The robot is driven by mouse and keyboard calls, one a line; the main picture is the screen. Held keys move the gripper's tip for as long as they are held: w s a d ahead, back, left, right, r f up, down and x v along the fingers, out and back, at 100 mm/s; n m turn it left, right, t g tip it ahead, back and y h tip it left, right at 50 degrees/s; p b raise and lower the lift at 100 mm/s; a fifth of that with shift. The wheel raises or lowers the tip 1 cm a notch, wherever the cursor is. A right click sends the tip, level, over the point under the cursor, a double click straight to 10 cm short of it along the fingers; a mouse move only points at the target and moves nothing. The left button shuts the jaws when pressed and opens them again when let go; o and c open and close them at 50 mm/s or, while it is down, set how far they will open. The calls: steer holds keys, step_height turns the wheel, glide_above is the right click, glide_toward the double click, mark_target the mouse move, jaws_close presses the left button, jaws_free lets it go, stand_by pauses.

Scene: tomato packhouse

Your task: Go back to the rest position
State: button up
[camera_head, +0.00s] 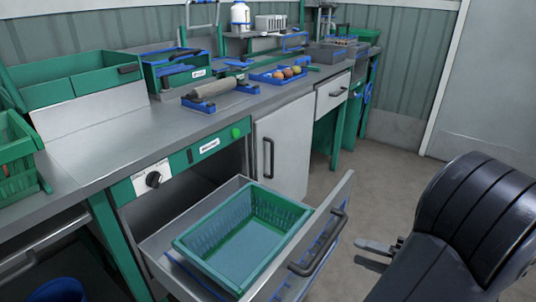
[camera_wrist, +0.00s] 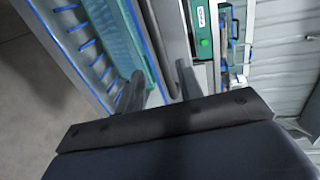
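My gripper (camera_head: 378,247) is at the lower right of the head view, at the end of my dark arm, to the right of the open drawer's handle (camera_head: 318,243). The gripper appears apart from the handle. In the wrist view its two dark fingers stand apart (camera_wrist: 160,82), with nothing held between them. The drawer (camera_head: 158,240) is pulled out below the bench, and a green crate (camera_head: 182,244) sits in it, looking empty.
The bench (camera_head: 90,158) carries green bins (camera_head: 90,78), a roller (camera_head: 212,89) and a blue tray (camera_head: 262,77) with several round fruits. A closed cabinet door (camera_head: 283,147) stands behind the drawer. Bare floor (camera_head: 370,170) lies right of the bench.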

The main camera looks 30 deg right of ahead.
mark_target(329, 238)
steer(key=b+x, duration=0.1)
steer(key=x, duration=0.8)
steer(key=shift+w+b, duration=0.1)
steer(key=shift+b, duration=0.25)
steer(key=shift+r, duration=0.1)
